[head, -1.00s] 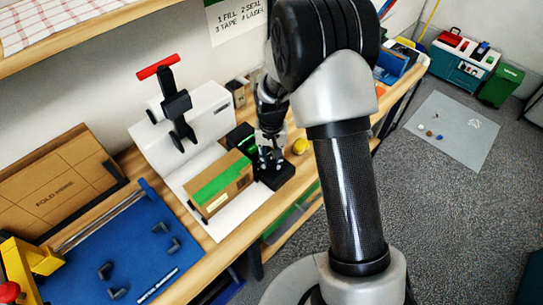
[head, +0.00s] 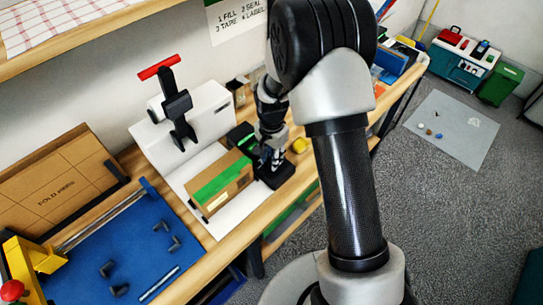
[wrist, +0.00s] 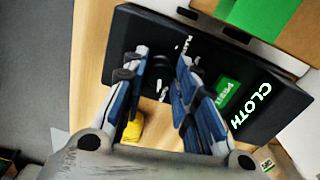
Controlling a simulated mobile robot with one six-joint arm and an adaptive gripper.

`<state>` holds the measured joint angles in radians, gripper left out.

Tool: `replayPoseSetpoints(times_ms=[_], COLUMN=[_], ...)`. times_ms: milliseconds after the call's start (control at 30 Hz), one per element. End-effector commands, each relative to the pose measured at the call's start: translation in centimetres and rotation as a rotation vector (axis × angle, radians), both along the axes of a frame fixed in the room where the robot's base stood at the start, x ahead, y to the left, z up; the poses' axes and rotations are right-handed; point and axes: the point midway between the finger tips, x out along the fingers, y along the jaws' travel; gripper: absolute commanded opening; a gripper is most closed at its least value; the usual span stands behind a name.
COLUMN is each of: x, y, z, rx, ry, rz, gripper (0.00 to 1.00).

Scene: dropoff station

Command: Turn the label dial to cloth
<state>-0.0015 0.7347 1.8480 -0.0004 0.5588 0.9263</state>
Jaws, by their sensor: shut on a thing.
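The label device is a black box (wrist: 120,72) with a green PRESS button (wrist: 227,92) and the white word CLOTH (wrist: 251,106) on its top. Another white word, starting "PLA", is partly covered. In the head view the black device (head: 280,177) stands at the right end of the carton. My gripper also shows in the head view (head: 271,160).
A cardboard carton (head: 224,194) with green tape lies beside the device on a white surface. A white press (head: 200,122) with a red handle stands behind. A yellow object (head: 299,146) is right of the device. A blue mat (head: 110,255) lies at left.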

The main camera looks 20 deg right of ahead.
Motion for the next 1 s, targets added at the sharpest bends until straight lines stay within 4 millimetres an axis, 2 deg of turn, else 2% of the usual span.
replayPoseSetpoints(times_ms=[400,433,733,1000], x=[0.01,0.01,0.0,0.0], y=[0.0,0.0,0.0,0.0], z=[0.0,-0.01,-0.01,0.0], rx=[0.001,0.0,0.0,0.0], ry=[-0.001,0.0,0.0,0.0], rz=[-0.009,-0.009,-0.007,-0.007], gripper=[0.03,0.28,0.48,0.48])
